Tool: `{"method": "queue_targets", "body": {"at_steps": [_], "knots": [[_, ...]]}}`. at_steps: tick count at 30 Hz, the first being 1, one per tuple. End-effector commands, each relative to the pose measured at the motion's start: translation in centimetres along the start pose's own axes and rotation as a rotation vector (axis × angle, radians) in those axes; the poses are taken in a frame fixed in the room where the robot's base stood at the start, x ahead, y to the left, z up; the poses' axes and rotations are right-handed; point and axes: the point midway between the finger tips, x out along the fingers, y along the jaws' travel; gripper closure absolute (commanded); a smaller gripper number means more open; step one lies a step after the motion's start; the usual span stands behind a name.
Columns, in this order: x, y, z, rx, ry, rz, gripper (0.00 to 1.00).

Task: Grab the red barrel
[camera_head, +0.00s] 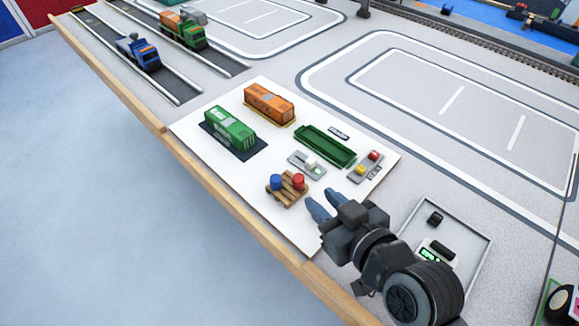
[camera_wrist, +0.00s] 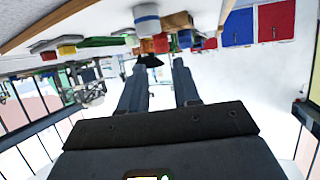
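The red barrel (camera_head: 298,181) stands upright on a small wooden pallet (camera_head: 289,200), beside a blue barrel (camera_head: 276,183), on the white board. My gripper (camera_head: 319,197) is just to the right of the pallet, its two blue-grey fingers pointing at the barrels but apart from them. In the wrist view my gripper (camera_wrist: 158,64) has its fingers apart with nothing between them. That view looks upside down; a small red shape (camera_wrist: 160,43), likely the red barrel, shows beyond the fingertips, with a blue one (camera_wrist: 185,39) to its right.
A green container (camera_head: 230,132), an orange container (camera_head: 269,104) and a green open tray (camera_head: 325,146) lie behind the pallet. A small holder (camera_head: 365,167) with red and yellow pieces is to the right. The wooden table edge (camera_head: 215,190) runs close on the left.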

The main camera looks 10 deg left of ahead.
Motion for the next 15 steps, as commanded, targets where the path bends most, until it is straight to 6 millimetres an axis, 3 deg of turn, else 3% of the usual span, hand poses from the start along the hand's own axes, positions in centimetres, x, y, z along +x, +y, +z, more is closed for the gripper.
{"method": "queue_targets", "body": {"at_steps": [15], "knots": [[5.6, -0.2, -0.7, -0.002, 0.001, -0.001, 0.68]]}}
